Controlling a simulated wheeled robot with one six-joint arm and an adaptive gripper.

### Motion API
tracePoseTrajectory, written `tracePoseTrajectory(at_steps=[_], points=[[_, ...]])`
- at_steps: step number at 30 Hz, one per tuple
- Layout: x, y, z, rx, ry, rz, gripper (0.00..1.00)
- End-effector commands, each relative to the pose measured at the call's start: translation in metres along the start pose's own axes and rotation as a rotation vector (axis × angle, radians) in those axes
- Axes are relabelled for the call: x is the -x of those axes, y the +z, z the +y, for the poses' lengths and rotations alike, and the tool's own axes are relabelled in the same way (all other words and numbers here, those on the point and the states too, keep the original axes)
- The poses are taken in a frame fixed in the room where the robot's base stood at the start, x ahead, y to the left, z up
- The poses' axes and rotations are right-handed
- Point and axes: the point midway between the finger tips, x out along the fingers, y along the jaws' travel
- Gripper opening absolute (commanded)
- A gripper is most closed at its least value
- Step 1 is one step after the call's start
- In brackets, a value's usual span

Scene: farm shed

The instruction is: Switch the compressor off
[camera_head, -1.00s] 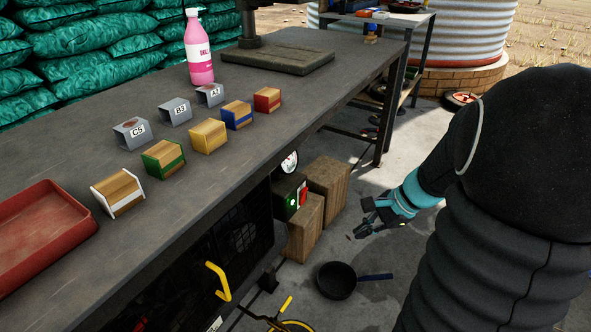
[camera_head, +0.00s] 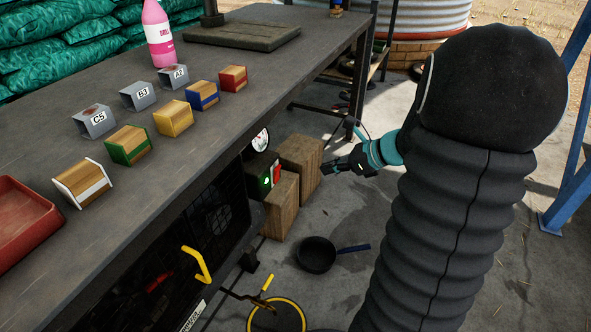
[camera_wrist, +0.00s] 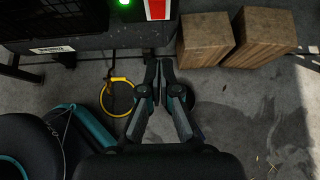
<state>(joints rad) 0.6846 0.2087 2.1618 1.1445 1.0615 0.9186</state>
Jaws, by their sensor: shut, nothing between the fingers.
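The compressor (camera_head: 215,215) is a dark machine with a grille under the workbench, with a yellow handle (camera_head: 195,262). At its far end is a dark switch box with a green button (camera_head: 266,181) and a red part (camera_head: 277,174). In the wrist view the green part glows (camera_wrist: 124,2) at the top edge, beside the red part (camera_wrist: 157,9); both are cut off. My gripper (camera_head: 326,170) is in the air to the right of the switch box, apart from it. In the wrist view my gripper (camera_wrist: 159,64) has its fingers together, empty, pointing towards the switch.
Wooden blocks (camera_head: 301,165) stand on the floor beside the switch box. A black pan (camera_head: 317,255) and a yellow ring (camera_head: 276,313) lie on the floor. The workbench (camera_head: 205,160) overhangs the compressor and carries small coloured blocks. A blue post (camera_head: 568,185) stands at the right.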

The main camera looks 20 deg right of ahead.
Motion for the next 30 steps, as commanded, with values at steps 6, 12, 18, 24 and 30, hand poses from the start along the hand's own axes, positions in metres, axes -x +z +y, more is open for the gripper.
tracePoseTrajectory(at_steps=[6,12,18,24,30], points=[[-0.024,-0.001,0.001,0.002,0.004,0.001,0.0],[-0.062,-0.002,0.001,0.001,0.005,0.001,0.0],[-0.098,-0.002,0.001,0.001,0.005,0.001,0.0],[-0.117,0.018,0.001,0.003,0.002,0.0,0.0],[-0.126,0.027,0.0,0.003,0.001,0.001,0.0]])
